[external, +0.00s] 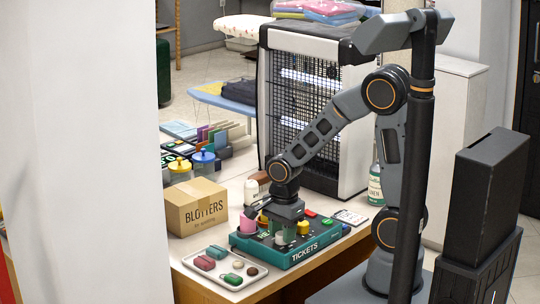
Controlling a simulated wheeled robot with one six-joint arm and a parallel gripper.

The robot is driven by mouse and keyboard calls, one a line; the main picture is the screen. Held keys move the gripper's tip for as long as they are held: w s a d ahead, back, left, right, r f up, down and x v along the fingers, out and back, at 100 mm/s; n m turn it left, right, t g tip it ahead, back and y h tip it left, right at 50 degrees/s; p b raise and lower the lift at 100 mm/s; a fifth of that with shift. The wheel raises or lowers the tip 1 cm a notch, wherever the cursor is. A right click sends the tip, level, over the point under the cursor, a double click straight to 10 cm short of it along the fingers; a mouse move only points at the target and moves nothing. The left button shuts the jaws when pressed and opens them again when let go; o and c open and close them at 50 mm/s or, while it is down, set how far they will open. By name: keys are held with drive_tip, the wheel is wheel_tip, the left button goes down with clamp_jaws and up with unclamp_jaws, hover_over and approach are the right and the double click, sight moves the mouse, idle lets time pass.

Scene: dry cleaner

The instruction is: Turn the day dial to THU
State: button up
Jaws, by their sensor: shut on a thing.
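The green ticket machine (291,257), marked TICKETS on its front, sits near the front edge of the counter. My gripper (285,233) points down over the middle of its top and is shut on what appears to be the day dial, low on the panel. The gripper covers most of the dial, and its day marks and pointer are too small or hidden to read. Yellow parts (303,227) show beside the gripper on the machine, and a pink cup-like thing (248,223) is at its left end.
A tray (205,279) with several small coloured items lies in front left of the machine. A BLOTTERS box (190,211) stands at the left. A card (349,217) and a green bottle (375,184) are at the right. A tall mesh-fronted unit (303,120) stands behind.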

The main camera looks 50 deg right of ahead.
drive_tip(key=shift+m, duration=1.1)
drive_tip(key=o, duration=0.9)
drive_tip(key=r, duration=0.7)
drive_tip(key=r+p, duration=0.1)
drive_tip(key=r, duration=0.5)
drive_tip(key=shift+s+r, duration=0.2)
drive_tip(key=shift+r, duration=0.2)
